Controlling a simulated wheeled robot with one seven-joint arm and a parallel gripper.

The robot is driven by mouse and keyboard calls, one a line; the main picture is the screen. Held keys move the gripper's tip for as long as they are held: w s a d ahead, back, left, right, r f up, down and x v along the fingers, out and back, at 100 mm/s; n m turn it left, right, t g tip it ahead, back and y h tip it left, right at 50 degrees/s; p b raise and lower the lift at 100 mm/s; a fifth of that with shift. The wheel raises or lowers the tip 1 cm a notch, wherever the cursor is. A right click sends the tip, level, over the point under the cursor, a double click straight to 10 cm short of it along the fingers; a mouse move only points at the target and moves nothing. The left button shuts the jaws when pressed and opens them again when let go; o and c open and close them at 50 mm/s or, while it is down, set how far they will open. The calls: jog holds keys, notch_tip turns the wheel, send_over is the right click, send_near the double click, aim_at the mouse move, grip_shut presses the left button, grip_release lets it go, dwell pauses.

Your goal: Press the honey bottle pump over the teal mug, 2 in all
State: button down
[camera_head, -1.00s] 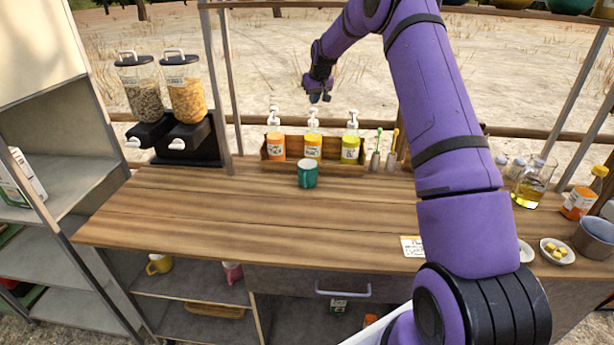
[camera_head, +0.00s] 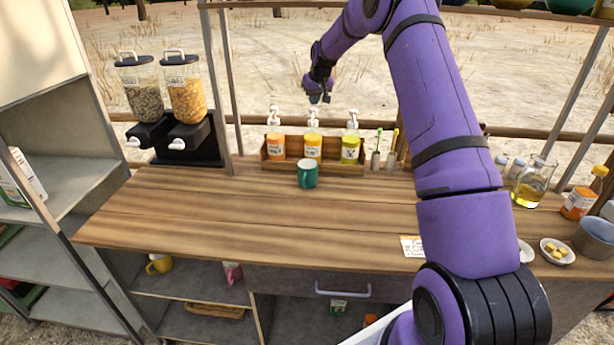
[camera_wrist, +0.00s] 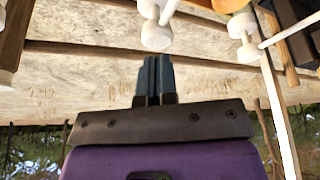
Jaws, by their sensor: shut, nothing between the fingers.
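Three white-topped pump bottles stand in a wooden rack (camera_head: 336,170): an orange one (camera_head: 276,147), a yellow-orange one (camera_head: 312,147) in the middle and a yellow-green one (camera_head: 350,151). Their labels are too small to read, so I cannot tell which is honey. The teal mug (camera_head: 307,174) stands upright on the counter just in front of the rack, by the middle bottle. My gripper (camera_head: 320,99) is shut and empty, above the middle bottle's pump head (camera_head: 313,114). In the wrist view my shut fingers (camera_wrist: 155,62) appear just below a white pump head (camera_wrist: 155,36), apparently apart from it.
Two small holders (camera_head: 375,161) with a green and a yellow utensil stand right of the rack. Cereal dispensers (camera_head: 185,100) stand at the left. A glass jug (camera_head: 531,184) and a butter dish (camera_head: 557,252) are at the right. The counter's front left (camera_head: 200,215) is clear.

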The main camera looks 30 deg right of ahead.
jog(key=shift+f, duration=1.45)
jog(key=shift+r, duration=1.5)
jog(key=shift+f, duration=0.15)
jog(key=shift+f, duration=1.35)
jog(key=shift+r, duration=1.5)
notch_tip(320, 180, up, 6)
